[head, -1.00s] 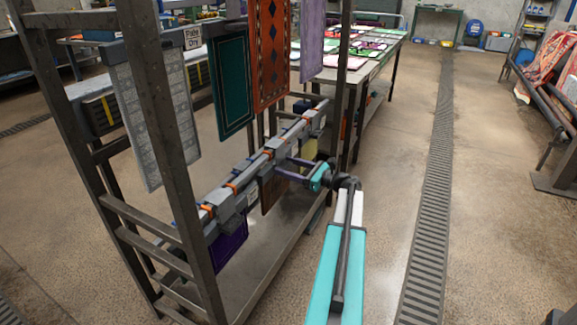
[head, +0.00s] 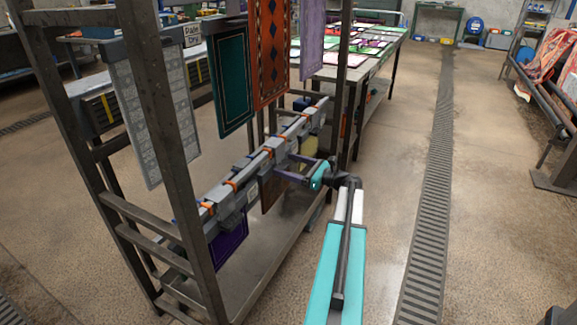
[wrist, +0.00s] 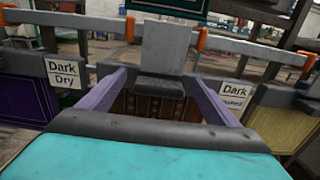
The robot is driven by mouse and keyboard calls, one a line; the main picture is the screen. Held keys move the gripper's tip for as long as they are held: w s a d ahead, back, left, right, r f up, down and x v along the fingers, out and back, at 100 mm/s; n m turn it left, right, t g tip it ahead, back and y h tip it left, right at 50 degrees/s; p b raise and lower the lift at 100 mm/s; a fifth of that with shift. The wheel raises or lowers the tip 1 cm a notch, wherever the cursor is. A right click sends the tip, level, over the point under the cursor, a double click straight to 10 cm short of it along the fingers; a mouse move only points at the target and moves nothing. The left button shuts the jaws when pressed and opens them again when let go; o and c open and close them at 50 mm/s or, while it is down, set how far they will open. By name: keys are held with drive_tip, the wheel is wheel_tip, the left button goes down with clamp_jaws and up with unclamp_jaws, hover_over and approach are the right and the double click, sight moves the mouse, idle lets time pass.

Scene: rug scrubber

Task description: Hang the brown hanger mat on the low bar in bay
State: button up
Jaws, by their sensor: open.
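The brown hanger mat (head: 270,193) hangs below the low bar (wrist: 238,45), between a purple mat and a yellow mat. In the wrist view its patterned brown face (wrist: 150,106) shows between my fingers, and its grey hanger block (wrist: 168,48) stands upright against the bar. The block appears to be hooked over the bar, but the hook's far side is hidden. My gripper (head: 284,168) is open, with one purple finger on each side of the hanger block. I cannot tell whether either finger touches it. The mat's lower part is hidden by my gripper in the wrist view.
The purple mat (wrist: 26,102) with a "Dark Dry" label hangs to the left, and the yellow mat (wrist: 285,118) to the right. A teal mat (head: 231,80) and an orange mat (head: 270,50) hang above. A rack post (head: 180,150) stands nearby.

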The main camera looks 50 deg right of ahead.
drive_tip(key=p+v, duration=0.2)
drive_tip(key=v, duration=1.1)
drive_tip(key=shift+s, duration=0.3)
drive_tip(key=shift+f, duration=0.1)
